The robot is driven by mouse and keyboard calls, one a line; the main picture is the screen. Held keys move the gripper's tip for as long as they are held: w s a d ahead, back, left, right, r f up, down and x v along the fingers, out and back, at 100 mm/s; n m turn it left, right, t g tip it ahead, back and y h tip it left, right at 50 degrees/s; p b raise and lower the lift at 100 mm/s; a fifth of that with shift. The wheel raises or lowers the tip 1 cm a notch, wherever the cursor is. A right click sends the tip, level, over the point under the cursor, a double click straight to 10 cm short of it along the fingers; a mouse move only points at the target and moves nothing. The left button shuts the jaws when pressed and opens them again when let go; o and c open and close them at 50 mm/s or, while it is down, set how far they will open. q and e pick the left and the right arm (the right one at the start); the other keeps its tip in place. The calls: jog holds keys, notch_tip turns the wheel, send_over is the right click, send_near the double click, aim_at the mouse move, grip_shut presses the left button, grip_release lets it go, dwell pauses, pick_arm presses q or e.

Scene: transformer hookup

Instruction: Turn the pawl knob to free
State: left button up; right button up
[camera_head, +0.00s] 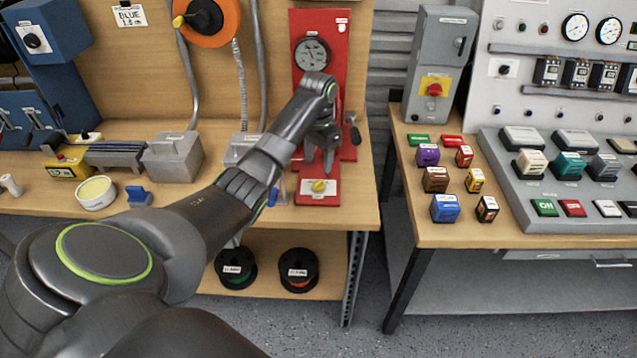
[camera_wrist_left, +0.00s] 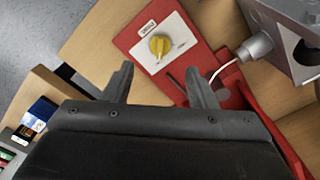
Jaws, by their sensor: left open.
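The yellow pawl knob (camera_head: 319,186) sits on a white plate (camera_head: 308,192) at the front of the red stand (camera_head: 299,82). In the left wrist view the knob (camera_wrist_left: 160,46) is on its white plate on the red base, just beyond the fingertips. My left gripper (camera_head: 319,168) hangs above and behind the knob in the head view. In the wrist view its two fingers (camera_wrist_left: 158,82) are spread and empty, apart from the knob. The plate's small lettering is too small to read. My right gripper is not in view.
A round gauge (camera_head: 312,54) is on the red stand, with a black-knobbed lever (camera_head: 352,130) at its right. A grey block (camera_head: 173,156) and a blue clip (camera_head: 138,196) are on the bench at left. A gap separates the right table (camera_head: 440,236), which holds several coloured blocks.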

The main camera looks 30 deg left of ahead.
aim_at(318, 182)
pick_arm(q)
notch_tip(318, 182, down, 8)
jog(key=shift+f, duration=0.1)
jog(key=shift+c, duration=0.2)
jog(key=c, duration=0.9)
